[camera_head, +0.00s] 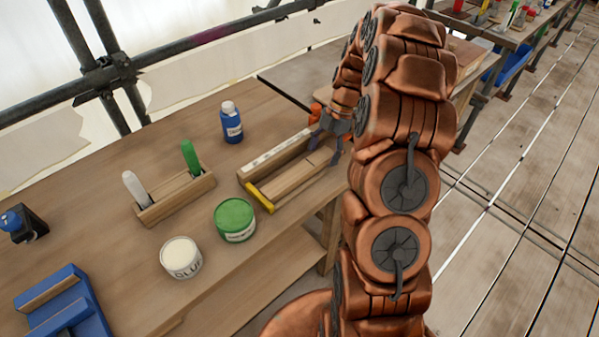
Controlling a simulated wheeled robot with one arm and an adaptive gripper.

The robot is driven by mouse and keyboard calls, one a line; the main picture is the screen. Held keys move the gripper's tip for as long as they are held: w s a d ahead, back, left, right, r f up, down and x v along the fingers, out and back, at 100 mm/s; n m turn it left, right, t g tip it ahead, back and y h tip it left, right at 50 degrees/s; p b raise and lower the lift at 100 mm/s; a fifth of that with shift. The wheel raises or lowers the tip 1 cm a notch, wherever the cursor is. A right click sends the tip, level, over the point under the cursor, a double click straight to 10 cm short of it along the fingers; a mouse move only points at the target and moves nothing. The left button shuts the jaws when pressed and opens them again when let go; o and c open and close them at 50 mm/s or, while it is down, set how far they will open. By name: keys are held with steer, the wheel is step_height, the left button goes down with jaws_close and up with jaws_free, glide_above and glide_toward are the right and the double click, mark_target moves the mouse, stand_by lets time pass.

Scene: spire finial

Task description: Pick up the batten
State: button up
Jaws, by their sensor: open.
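A pale wooden piece that looks like the batten (297,176) lies lengthwise in an open wooden tray (243,176) on the workbench. My gripper (325,150) is over the tray's right end, with its dark fingers pointing down beside or above the right part of the wooden piece. The fingers are open. I cannot tell whether they touch the piece. My copper-coloured arm hides what lies right of the gripper.
A green tin (234,218), a glue tin (181,257), a blue bottle (231,123) and a wooden holder (176,196) with green and white items stand to the left. Scaffold pipes (110,75) run behind the bench.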

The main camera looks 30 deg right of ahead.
steer(key=c, duration=1.4)
